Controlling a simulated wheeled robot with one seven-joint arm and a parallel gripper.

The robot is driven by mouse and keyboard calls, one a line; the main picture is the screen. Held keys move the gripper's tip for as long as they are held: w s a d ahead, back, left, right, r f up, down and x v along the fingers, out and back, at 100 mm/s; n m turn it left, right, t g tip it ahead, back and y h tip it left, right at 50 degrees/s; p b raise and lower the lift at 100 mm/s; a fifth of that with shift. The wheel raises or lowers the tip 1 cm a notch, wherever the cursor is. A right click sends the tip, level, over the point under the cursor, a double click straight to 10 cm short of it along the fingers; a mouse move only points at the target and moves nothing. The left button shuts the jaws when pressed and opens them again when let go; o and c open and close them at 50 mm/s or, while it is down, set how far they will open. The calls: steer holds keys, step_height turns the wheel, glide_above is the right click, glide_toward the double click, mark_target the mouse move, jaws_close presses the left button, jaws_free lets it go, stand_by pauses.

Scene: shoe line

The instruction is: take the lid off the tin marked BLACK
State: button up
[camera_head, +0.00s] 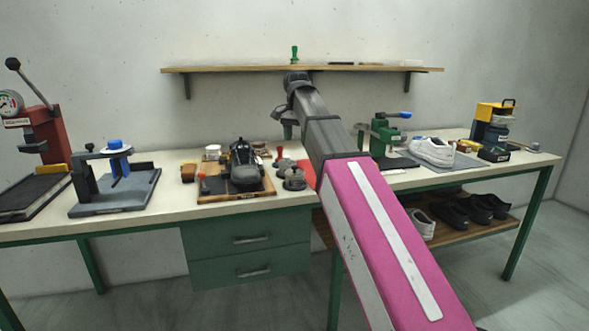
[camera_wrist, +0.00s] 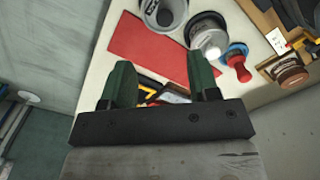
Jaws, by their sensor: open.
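Two round tins stand between the wooden tray and a red mat. In the head view my gripper (camera_head: 288,130) is above and behind the tins, partly hidden by my arm.
The red mat (camera_wrist: 150,42) lies past the fingertips. A red-handled tool with a blue base (camera_wrist: 237,62) stands near the tins. The wooden tray (camera_head: 232,196) holds a dark shoe. A green-based press (camera_head: 384,138) and white shoes (camera_head: 432,152) are to the right. A shelf (camera_head: 230,69) hangs behind.

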glide_above(294, 166)
steer(key=f, duration=0.5)
steer(key=shift+s+d+f, duration=0.15)
steer(key=shift+d+f, duration=0.1)
steer(key=shift+d, duration=0.15)
steer(key=shift+a+f, duration=0.15)
steer(key=shift+f, duration=1.15)
steer(key=shift+a+f, duration=0.15)
steer(key=shift+f, duration=1.15)
steer(key=c, duration=1)
